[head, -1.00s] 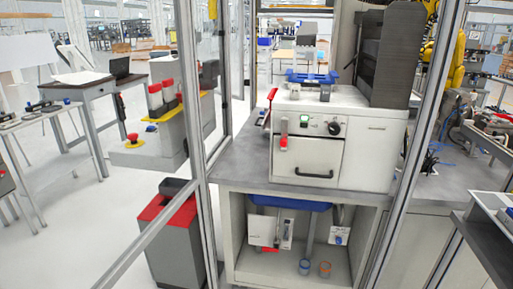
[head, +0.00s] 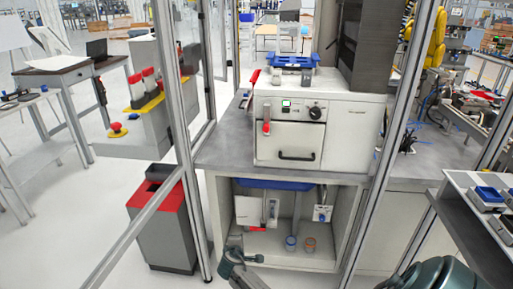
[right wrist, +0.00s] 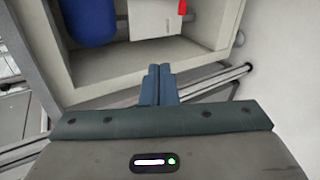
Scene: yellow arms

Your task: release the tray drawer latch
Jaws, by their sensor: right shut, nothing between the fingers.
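A white machine (head: 350,135) stands on the grey counter. Its front has a drawer (head: 290,140) with a black bar handle (head: 297,156), and the drawer looks shut. A small upright lever with a red grip (head: 266,128), which looks like the latch, hangs at the drawer's upper left. A dark teal gripper (head: 257,259), seemingly my right one, is low in the head view, below and left of the drawer and apart from it. In the right wrist view my right gripper (right wrist: 159,72) has its fingers together and empty, before the lower cabinet. My left gripper is not in view.
A blue tray (head: 292,62) sits on the machine's top. The open cabinet (head: 222,225) below holds a blue bin (head: 275,184), a white box (head: 247,210) and two small cups. Metal posts (head: 180,130) frame the station. A red-topped bin (head: 160,225) stands at left.

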